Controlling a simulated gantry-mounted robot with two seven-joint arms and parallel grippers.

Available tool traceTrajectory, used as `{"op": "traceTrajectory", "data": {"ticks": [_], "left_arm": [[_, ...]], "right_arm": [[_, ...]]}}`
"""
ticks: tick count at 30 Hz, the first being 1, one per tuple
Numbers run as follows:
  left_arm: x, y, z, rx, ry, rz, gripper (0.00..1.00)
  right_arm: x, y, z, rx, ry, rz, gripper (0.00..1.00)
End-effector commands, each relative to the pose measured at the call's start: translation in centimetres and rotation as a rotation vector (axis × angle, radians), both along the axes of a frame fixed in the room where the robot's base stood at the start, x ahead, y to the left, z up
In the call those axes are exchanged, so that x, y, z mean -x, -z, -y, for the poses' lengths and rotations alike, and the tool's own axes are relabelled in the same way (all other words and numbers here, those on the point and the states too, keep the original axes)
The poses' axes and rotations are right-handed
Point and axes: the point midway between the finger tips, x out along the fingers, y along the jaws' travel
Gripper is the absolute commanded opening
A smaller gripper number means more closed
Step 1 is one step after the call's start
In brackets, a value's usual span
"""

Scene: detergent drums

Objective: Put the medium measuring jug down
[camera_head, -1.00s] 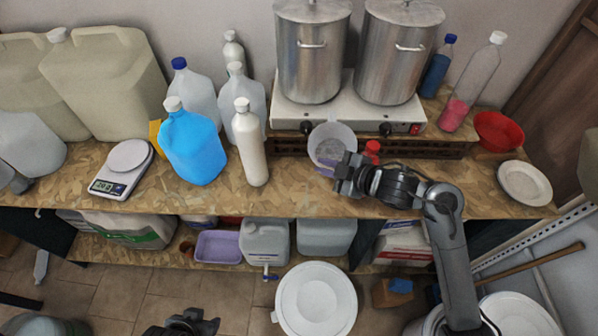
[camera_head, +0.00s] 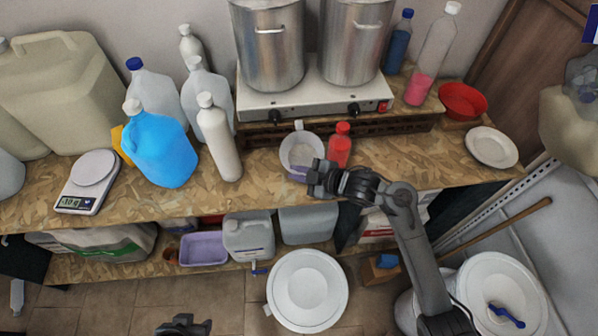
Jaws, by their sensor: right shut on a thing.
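The measuring jug (camera_head: 302,151) is a pale, translucent, open-topped vessel at the bench's front middle, below the hotplate. It looks upright. A small purple part (camera_head: 299,173) shows between its near side and my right gripper (camera_head: 310,176). My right gripper is shut at the jug's near side, on the jug as far as I can see; the exact grip is hidden. I cannot tell whether the jug's base touches the bench (camera_head: 260,188). My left gripper (camera_head: 185,326) is at the bottom edge, partly cut off, away from the bench; its jaws are unclear.
A red bottle (camera_head: 340,146) stands just right of the jug. A white bottle (camera_head: 219,138) and blue jug (camera_head: 162,146) stand to the left. The hotplate (camera_head: 308,98) with two steel pots is behind. A scale (camera_head: 89,181) sits far left. A plate (camera_head: 492,147) lies right.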

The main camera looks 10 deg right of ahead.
Motion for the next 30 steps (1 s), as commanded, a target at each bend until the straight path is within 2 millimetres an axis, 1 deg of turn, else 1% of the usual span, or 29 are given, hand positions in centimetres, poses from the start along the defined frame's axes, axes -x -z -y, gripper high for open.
{"op": "traceTrajectory", "data": {"ticks": [6,7,9,12,20,23,26,30], "left_arm": [[0.0,0.2,0.1,0.007,-0.004,0.0,0.43],[0.0,0.2,0.1,0.007,-0.004,-0.001,0.43],[0.0,0.2,0.1,0.006,-0.004,-0.001,0.43],[0.0,0.2,0.1,0.005,-0.004,-0.001,0.43],[0.0,0.2,0.0,-0.003,0.001,-0.001,0.43],[0.0,0.0,-0.1,-0.006,0.003,-0.001,0.43],[0.0,-0.1,-0.2,-0.007,0.005,-0.001,0.43],[0.0,-0.3,-0.2,-0.008,0.005,-0.001,0.43]], "right_arm": [[0.0,0.3,0.0,0.001,0.0,0.001,0.0],[0.0,0.4,0.0,0.001,-0.001,0.0,0.14],[0.0,0.3,0.0,0.0,-0.001,-0.001,0.25],[0.0,0.3,0.0,0.0,-0.001,-0.001,0.38],[0.0,0.2,0.0,0.0,0.0,0.0,0.38],[0.0,-0.1,0.0,-0.001,0.0,0.001,0.38],[0.4,-0.4,0.5,0.001,0.001,0.001,0.38],[1.6,-1.3,1.9,0.004,0.0,0.003,0.38]]}}
